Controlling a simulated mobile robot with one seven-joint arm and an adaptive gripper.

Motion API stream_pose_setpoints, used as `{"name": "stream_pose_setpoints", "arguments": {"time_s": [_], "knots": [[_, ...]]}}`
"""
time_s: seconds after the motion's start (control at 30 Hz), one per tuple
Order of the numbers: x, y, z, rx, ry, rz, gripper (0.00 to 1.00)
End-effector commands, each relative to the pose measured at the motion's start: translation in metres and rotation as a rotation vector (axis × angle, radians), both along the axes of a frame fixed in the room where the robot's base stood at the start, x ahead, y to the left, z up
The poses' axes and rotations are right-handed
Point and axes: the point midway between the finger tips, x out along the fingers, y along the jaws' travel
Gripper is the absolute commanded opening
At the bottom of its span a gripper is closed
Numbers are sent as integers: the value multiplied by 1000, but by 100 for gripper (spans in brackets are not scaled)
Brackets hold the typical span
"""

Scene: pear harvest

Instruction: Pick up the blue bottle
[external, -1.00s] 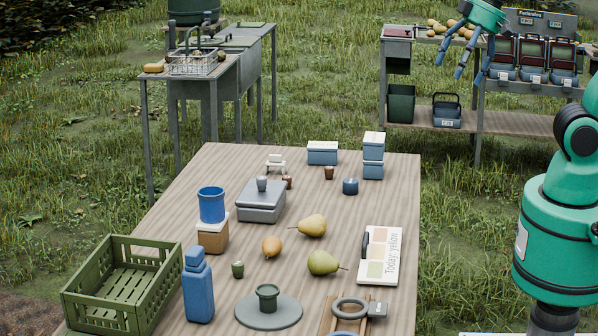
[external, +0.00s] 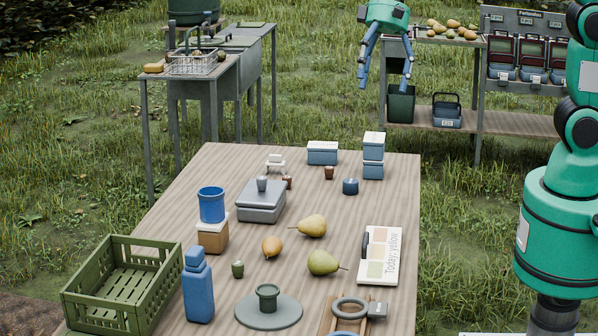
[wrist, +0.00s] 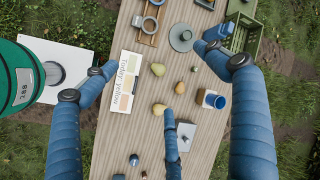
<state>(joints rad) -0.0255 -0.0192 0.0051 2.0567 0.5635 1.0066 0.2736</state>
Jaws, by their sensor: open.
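The blue bottle (external: 198,287) stands upright at the near left of the wooden table, just right of the green crate. In the wrist view a blue shape beside the crate (wrist: 218,32) appears to be this bottle, partly close to a finger in the picture. My gripper (external: 387,78) is high above the far side of the table, fingers pointing down, spread open and empty. In the wrist view its blue fingers (wrist: 165,85) are spread wide over the table. It is well apart from the bottle.
The green crate (external: 152,319) stands left of the bottle. A blue cup (external: 211,205) sits on a brown box behind it. A grey disc (external: 288,314) with a green piece lies to its right. Pears (external: 323,262), a scale (external: 261,203) and a sign card (external: 380,256) occupy the middle.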

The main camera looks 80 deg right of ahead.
Motion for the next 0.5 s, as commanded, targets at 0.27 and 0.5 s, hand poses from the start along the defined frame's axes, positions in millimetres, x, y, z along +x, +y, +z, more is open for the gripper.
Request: {"name": "stream_pose_setpoints", "arguments": {"time_s": [0.27, 0.5], "knots": [[60, 30, -24, 116, 118, -91, 86], [108, 56, -51, 212, 219, -171, 86]]}}
